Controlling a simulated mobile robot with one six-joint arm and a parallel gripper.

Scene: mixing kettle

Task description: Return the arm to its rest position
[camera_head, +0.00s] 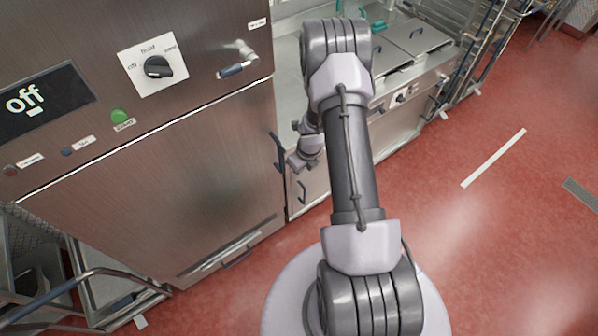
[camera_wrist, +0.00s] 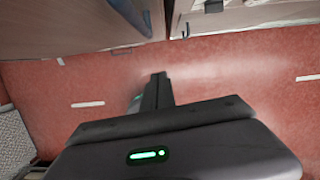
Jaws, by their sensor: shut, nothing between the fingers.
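My arm rises from its base at the bottom of the head view, bends at the top and comes back down beside the kettle's steel front. Its wrist hangs near the cabinet edge in the head view, and the fingertips are hard to make out there. In the wrist view my gripper (camera_wrist: 158,88) is shut and empty, its fingers together above the red floor. The mixing kettle (camera_head: 200,165) stands at left with a display reading "off", a black knob (camera_head: 158,67) and a green button (camera_head: 119,115).
A steel counter with lidded wells (camera_head: 415,38) stands behind my arm. A rack (camera_head: 490,35) is at the upper right. A metal tube frame (camera_head: 90,285) is at the lower left. The red floor (camera_head: 500,240) at right is clear, with a white strip (camera_head: 493,158).

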